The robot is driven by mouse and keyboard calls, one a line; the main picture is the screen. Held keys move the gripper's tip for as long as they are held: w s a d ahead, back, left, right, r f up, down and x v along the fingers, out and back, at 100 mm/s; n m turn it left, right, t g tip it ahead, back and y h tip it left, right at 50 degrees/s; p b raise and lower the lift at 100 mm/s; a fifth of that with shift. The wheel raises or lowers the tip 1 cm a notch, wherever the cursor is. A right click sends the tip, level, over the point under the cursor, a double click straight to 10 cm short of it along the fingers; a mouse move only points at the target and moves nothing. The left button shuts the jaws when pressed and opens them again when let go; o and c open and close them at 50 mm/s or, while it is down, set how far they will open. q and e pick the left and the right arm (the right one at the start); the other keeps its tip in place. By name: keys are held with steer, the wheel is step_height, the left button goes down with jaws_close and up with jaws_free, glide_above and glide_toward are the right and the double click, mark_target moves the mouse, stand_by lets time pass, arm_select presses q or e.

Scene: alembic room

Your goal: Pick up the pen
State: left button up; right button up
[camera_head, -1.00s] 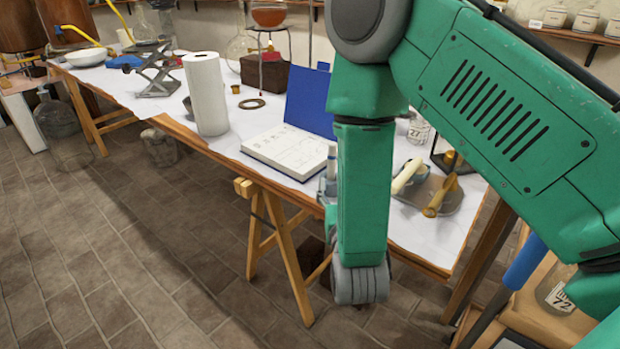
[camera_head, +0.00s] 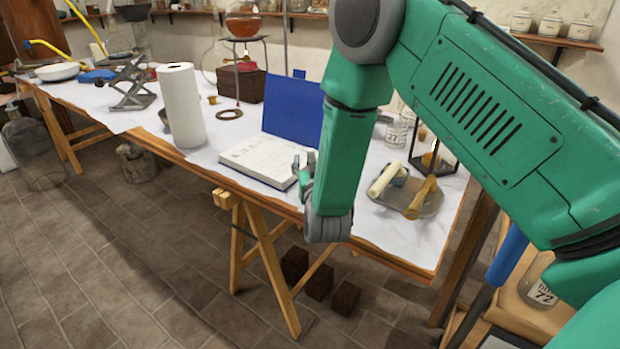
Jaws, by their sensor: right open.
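I cannot make out a pen. It may be hidden behind my right arm or too small to see. My right gripper (camera_head: 304,174) is open, at the lower end of the green forearm, by the right edge of an open book (camera_head: 262,158) with white pages and a blue cover. The forearm hides part of the gripper and some of the table behind it. I cannot tell whether the fingers touch the book. My left gripper is not in view.
The book lies on a long white-topped table (camera_head: 405,232). A paper roll (camera_head: 181,106) stands left of it. A tray (camera_head: 432,203) with a rolled paper and a yellowish tool lies to the right. A lantern (camera_head: 433,155) stands behind the tray.

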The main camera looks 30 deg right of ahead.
jaws_close()
steer(key=shift+r, duration=0.1)
